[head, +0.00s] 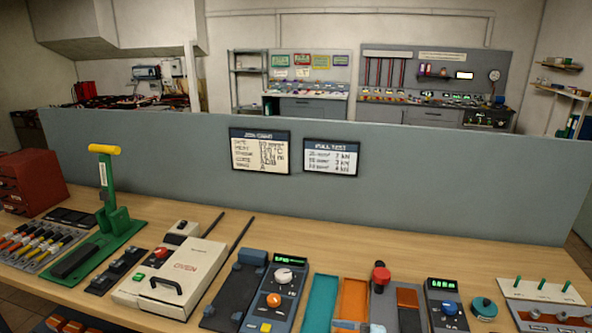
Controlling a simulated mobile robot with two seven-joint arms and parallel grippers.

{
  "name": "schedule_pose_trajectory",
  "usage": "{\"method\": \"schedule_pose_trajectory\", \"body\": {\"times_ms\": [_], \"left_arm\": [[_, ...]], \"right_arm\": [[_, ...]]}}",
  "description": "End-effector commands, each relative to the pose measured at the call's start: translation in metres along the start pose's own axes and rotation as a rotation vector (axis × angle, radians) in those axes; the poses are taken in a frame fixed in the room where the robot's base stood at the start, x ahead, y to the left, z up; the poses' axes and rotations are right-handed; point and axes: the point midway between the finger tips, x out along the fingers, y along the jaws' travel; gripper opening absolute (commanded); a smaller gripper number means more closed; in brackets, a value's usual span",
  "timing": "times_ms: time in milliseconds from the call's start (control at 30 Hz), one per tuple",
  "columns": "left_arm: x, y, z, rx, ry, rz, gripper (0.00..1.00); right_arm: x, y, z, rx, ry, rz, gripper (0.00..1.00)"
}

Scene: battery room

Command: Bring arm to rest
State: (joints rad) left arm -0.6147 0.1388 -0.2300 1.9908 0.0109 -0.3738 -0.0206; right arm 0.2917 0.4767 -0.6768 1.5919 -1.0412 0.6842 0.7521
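Neither of my arms nor grippers shows in the head view. The wooden workbench (420,256) fills the lower part of the view, with several devices along it. What my arms are doing is out of sight.
A grey partition (440,190) with two signs stands behind the bench. A green lever press (108,205) with a yellow handle rises at left. A cream oven (185,275), a grey meter unit (272,295) and trays (321,298) line the front. Bare wood lies behind them.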

Motion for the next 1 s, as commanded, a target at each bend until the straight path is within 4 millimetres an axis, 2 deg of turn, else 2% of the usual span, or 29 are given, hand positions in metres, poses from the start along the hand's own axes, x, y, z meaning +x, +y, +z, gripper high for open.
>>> {"method": "schedule_pose_trajectory", "body": {"times_ms": [33,167,267,400,600,700,833,1000], "left_arm": [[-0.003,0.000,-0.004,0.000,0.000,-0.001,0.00],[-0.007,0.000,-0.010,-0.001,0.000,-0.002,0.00],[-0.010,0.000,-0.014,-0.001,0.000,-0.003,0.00],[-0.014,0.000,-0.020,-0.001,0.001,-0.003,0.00],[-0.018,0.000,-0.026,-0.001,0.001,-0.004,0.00],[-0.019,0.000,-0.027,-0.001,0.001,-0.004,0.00],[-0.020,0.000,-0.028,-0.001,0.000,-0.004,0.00],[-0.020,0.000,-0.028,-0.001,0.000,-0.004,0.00]], "right_arm": [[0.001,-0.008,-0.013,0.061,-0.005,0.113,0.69],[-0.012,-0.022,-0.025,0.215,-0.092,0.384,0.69],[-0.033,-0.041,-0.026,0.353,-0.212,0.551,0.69],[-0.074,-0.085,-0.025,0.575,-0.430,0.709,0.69],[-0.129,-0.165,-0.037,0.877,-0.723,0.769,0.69],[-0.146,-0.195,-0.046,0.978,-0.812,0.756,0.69],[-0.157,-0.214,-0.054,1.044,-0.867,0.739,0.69],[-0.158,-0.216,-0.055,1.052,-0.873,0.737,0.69]]}}
